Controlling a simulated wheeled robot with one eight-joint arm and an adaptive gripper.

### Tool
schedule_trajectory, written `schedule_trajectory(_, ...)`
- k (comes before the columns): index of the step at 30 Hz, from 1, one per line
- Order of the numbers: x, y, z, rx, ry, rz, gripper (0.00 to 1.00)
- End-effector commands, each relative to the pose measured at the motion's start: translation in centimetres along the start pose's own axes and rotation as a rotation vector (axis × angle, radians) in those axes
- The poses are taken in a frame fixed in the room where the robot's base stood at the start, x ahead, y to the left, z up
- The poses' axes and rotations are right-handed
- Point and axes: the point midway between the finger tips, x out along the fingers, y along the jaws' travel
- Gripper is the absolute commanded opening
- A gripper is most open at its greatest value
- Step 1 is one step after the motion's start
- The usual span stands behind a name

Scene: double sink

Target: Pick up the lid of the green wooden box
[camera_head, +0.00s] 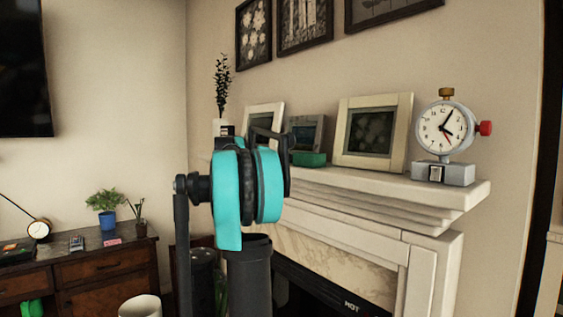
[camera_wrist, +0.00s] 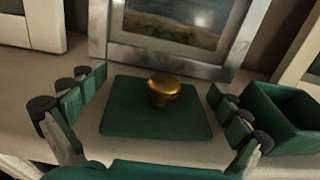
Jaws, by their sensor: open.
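The green lid (camera_wrist: 125,122) lies flat on the mantel, with a round golden knob (camera_wrist: 163,88) on its top. The open green box (camera_wrist: 280,118) stands to its right in the wrist view. My gripper (camera_wrist: 158,88) is open and empty, its fingers spread to the left and right of the lid, with the knob between them. In the head view, the green box (camera_head: 309,158) shows on the mantel just right of my arm; my arm hides the lid and most of my gripper there.
A silver-framed picture (camera_wrist: 97,30) stands close behind the lid. White frames stand to its left (camera_wrist: 28,33) and right (camera_head: 403,130). A clock gauge (camera_head: 444,135) stands at the right end of the mantel (camera_head: 455,192). A low dresser (camera_head: 105,268) is at the left.

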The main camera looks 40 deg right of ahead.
Motion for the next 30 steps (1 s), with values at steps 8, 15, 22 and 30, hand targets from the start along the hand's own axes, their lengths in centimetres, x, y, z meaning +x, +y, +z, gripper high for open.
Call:
schedule_trajectory(8, 2.2, 0.0, 0.0, 0.0, 0.0, 0.001, 1.0)
schedule_trajectory(15, 2.1, 0.0, 0.0, 0.0, 0.0, 0.001, 0.84)
schedule_trajectory(22, 2.1, 0.0, 0.0, 0.0, 0.0, 0.001, 0.55)
schedule_trajectory(30, 2.1, 0.0, 0.1, 0.001, 0.0, 0.001, 0.53)
